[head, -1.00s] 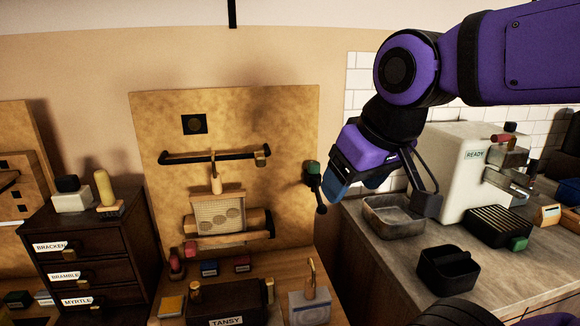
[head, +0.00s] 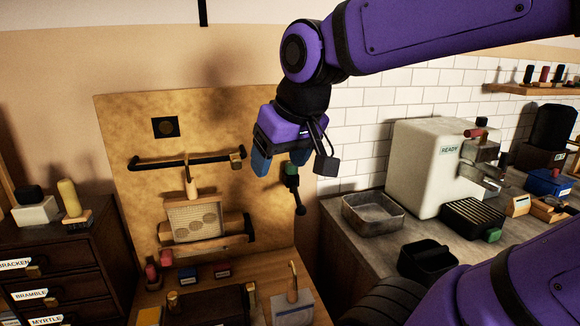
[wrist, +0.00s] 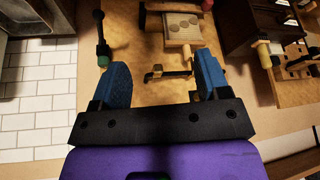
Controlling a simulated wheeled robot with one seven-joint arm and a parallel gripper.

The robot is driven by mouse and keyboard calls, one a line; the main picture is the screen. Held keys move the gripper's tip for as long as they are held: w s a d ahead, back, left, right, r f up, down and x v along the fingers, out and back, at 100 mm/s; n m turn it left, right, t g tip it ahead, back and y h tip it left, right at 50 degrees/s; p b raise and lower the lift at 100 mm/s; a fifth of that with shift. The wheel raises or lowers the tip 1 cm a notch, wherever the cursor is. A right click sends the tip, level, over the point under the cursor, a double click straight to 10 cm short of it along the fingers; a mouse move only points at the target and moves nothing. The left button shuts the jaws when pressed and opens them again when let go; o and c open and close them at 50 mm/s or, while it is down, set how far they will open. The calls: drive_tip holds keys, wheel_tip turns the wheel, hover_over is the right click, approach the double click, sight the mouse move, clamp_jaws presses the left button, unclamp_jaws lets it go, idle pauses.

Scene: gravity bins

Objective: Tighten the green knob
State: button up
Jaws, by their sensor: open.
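A dark green knob (head: 290,169) with a black, ball-ended lever hangs at the right edge of the tan wall board (head: 118,135). In the wrist view the green knob (wrist: 102,48) is at upper left, just outside the left blue finger. My gripper (head: 280,163) is open and empty, high in front of the board, close to the knob in the head view. The wrist view shows my gripper (wrist: 163,78) with its blue fingers wide apart and nothing between them. I cannot tell whether a finger touches the knob.
A black ribbed box with a green end (head: 491,235) sits on the right counter near a white machine (head: 415,165), a metal tray (head: 372,225) and a black bin (head: 425,258). Labelled drawers (head: 60,250) stand left.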

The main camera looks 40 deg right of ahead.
drive_tip(key=w+d+m+h, duration=0.1)
drive_tip(key=w+d+m, duration=0.3)
drive_tip(key=w+d, duration=0.65)
drive_tip(key=m+g+h, duration=0.2)
drive_tip(key=m, duration=0.1)
approach(291, 164)
drive_tip(key=x, duration=1)
drive_tip(key=shift+d+f, duration=0.1)
drive_tip(key=shift+f, duration=0.2)
drive_tip(key=shift+m, duration=0.3)
drive_tip(key=c, duration=0.9)
